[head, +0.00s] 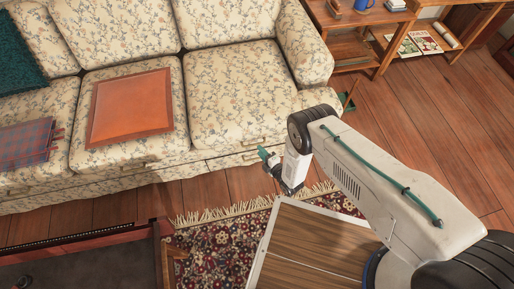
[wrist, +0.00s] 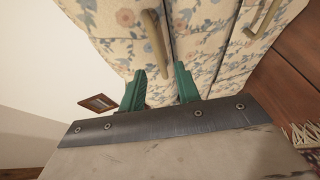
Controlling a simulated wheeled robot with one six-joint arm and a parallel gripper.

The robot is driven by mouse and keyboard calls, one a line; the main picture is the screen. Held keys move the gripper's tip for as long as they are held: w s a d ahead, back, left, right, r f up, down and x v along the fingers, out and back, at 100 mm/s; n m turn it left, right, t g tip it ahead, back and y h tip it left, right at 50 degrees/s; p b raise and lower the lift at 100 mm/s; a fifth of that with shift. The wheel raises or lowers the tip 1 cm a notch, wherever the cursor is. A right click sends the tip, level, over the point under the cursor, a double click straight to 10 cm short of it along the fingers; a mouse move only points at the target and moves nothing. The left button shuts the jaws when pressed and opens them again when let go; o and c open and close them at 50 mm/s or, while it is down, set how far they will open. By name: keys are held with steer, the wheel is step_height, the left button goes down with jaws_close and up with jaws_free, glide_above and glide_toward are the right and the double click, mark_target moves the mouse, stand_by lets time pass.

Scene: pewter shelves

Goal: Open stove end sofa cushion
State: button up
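The floral sofa (head: 115,178) fills the upper left of the head view, with several seat cushions. The right-hand seat cushion (head: 235,95) lies flat and bare. Small brass handles show along the front; one handle (wrist: 155,38) is ahead of my fingers in the wrist view, and another handle (wrist: 263,18) is to its right. My gripper (head: 268,158) is at the sofa's front near the right cushion's lower edge. In the wrist view its green fingers (wrist: 160,88) are apart, with floral fabric beyond and nothing held between them. I cannot tell whether they touch the sofa.
A wooden shelf unit (head: 355,52) is right of the sofa. Floor is clear at right.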

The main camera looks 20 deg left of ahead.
steer(key=shift+x, duration=2)
jaws_close()
